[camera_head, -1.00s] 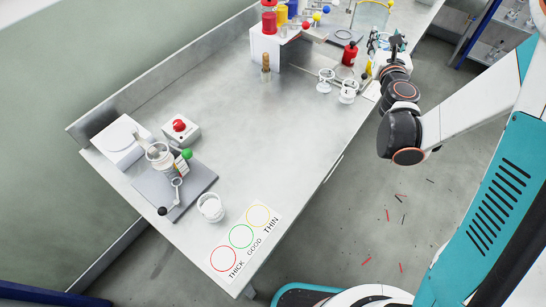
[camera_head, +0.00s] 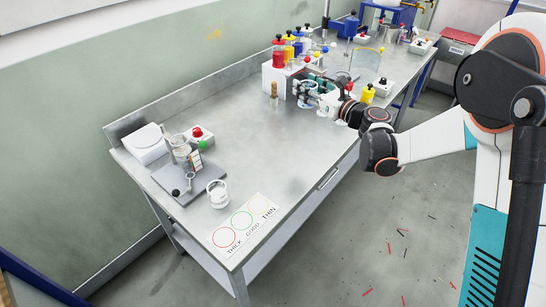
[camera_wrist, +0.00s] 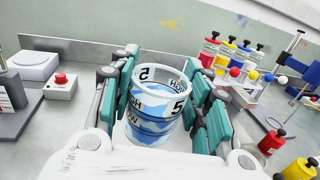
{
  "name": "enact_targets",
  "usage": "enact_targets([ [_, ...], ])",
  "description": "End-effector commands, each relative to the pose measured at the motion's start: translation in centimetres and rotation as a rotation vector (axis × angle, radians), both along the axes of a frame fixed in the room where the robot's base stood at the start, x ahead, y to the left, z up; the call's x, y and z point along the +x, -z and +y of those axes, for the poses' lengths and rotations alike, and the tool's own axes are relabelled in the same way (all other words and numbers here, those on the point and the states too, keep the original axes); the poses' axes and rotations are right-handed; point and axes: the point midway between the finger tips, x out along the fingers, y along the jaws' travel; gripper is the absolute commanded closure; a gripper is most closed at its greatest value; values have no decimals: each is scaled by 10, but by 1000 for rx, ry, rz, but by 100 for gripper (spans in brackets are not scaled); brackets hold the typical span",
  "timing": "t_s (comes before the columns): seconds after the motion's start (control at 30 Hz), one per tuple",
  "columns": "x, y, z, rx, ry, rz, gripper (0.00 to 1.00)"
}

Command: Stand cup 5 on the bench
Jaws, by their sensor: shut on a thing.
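Cup 5 (camera_wrist: 155,105), white with blue wave bands and a black 5, is between the teal pads of my gripper (camera_wrist: 165,108) in the wrist view. The gripper is shut on its sides, and the cup looks upright with its open rim up. In the head view my gripper (camera_head: 316,92) is over the far part of the grey bench (camera_head: 255,140), near its front edge. There the cup is mostly hidden by the gripper. I cannot tell whether its base touches the bench.
A white cup (camera_head: 217,194) stands near a mat (camera_head: 240,230) marked THICK, GOOD, THIN. A grey stand (camera_head: 180,180) and a red-button box (camera_head: 199,138) are at left. Colored bottles (camera_head: 290,47) and a wooden-handled tool (camera_head: 274,98) are beyond. The bench middle is clear.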

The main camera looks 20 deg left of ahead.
Motion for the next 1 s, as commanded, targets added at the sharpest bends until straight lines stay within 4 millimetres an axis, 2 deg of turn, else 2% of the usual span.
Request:
enact_targets([
  [0.03, -7, 3, 25, 0, -77, 0, 83],
  [0.1, -18, 2, 52, 0, -171, 0, 83],
  [0.2, -32, 2, 80, 0, -273, 0, 83],
  [0.3, -42, 2, 94, 0, -335, 0, 83],
  [0.37, -45, 5, 99, 0, -355, 0, 83],
  [0.47, -46, 19, 101, 0, -365, 0, 83],
  [0.8, -46, 102, 101, 0, -363, 0, 83],
  [1.0, -46, 143, 100, 0, -362, 0, 83],
])
